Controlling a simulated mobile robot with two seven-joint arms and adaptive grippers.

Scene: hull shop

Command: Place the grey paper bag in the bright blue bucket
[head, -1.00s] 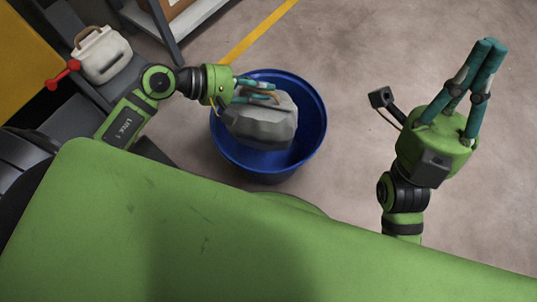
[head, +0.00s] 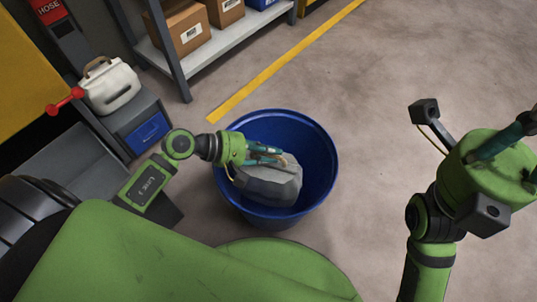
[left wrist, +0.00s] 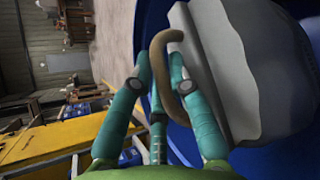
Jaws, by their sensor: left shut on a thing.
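The grey paper bag (head: 268,187) has a folded top and a tan handle. My left gripper (head: 266,155) is shut on that handle, which runs between the teal fingers (left wrist: 165,85) in the left wrist view. The bag also shows there (left wrist: 225,60), right of the fingers. In the head view the bag is within the outline of the bright blue bucket's (head: 322,150) mouth, toward its near left side. I cannot tell whether it touches the bucket floor. My right gripper (head: 505,142) is at the right edge, away from the bucket, its fingertips cut off.
A white container (head: 112,88) with a tan handle and a red dumbbell-shaped object (head: 65,101) are at the left. A shelf (head: 210,55) with cardboard boxes (head: 177,27) stands at the back. The floor right of the bucket is clear.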

